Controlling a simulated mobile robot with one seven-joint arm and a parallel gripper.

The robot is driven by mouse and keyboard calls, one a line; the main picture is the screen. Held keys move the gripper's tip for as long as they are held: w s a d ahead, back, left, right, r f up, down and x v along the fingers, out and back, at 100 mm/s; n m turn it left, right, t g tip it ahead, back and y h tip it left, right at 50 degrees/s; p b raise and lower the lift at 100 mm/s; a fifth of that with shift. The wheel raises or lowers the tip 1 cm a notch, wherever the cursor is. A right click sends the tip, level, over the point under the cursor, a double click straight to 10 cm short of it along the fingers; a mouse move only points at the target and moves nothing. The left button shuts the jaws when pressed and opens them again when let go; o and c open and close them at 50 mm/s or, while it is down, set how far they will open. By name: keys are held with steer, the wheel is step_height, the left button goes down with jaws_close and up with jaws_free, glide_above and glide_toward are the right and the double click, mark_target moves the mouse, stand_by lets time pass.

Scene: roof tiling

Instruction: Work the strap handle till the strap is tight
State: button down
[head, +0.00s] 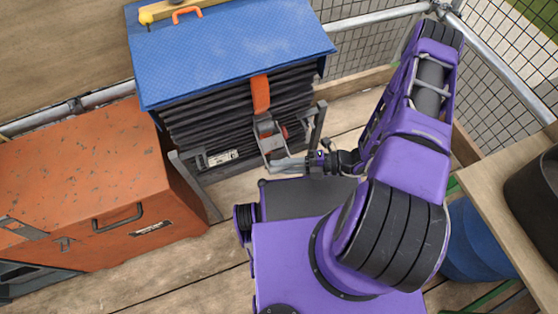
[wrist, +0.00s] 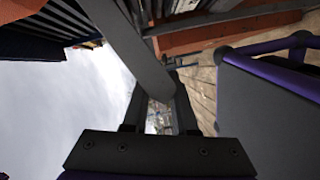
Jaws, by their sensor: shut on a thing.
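An orange strap (head: 260,95) runs down the front of a stack of dark tiles (head: 215,108) from under a blue cover. The grey metal ratchet (head: 268,133) hangs at its lower end. The strap handle (head: 288,163) sticks out from the ratchet's bottom to the right, about level. My gripper (head: 306,163) is shut on the handle's right end. In the wrist view the handle (wrist: 130,45) is a broad grey bar running down from the top into my gripper (wrist: 158,92). Whether the strap is taut under the ratchet is hard to tell.
The blue cover (head: 230,45) carries a yellow tool (head: 160,10) with an orange handle. An orange chest (head: 90,185) stands at left. A wooden bench (head: 510,200) and a blue drum (head: 475,245) are at right. Mesh fencing with rails closes the back and right.

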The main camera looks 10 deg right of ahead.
steer(key=r+m, duration=0.1)
steer(key=s+r+m+g+p, duration=0.1)
steer(key=r, duration=0.1)
steer(key=shift+a+r+h, duration=0.1)
steer(key=shift+a+h, duration=0.1)
steer(key=shift+h, duration=0.2)
steer(key=shift+r+p, duration=0.5)
steer(key=shift+r, duration=0.05)
steer(key=c, duration=0.7)
jaws_free()
steer(key=shift+d, duration=0.1)
steer(key=shift+d, duration=0.3)
steer(key=s+d+r, duration=0.1)
steer(key=d+r, duration=0.2)
steer(key=d, duration=1.3)
steer(key=shift+d+r+b, duration=0.15)
steer(key=shift+d+b, duration=0.1)
steer(key=shift+b, duration=0.1)
